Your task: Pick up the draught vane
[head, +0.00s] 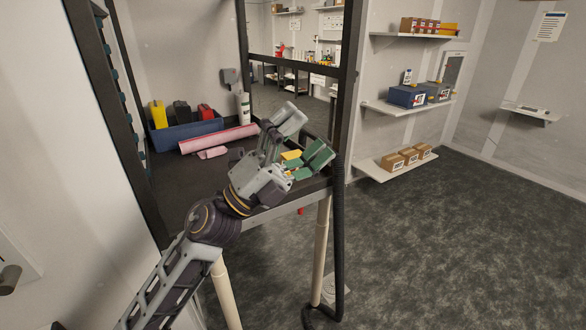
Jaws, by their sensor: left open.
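My left gripper (301,138) reaches in from the lower left, over the front right part of the dark bench top (188,186). Its jaws are apart. Small green pieces (318,155) and a yellow piece (291,157) show close beside its fingers, partly covered by them. I cannot tell whether they touch it. No object is plainly recognisable as the draught vane, and the gripper hides part of the bench. My right gripper is not in view.
A pink roll (218,139) lies behind the gripper, with a small pink piece (212,153) beside it. A blue bin (186,133) and a white bottle (243,107) stand at the back. A dark frame post (347,85) and black hose (338,240) bound the right side.

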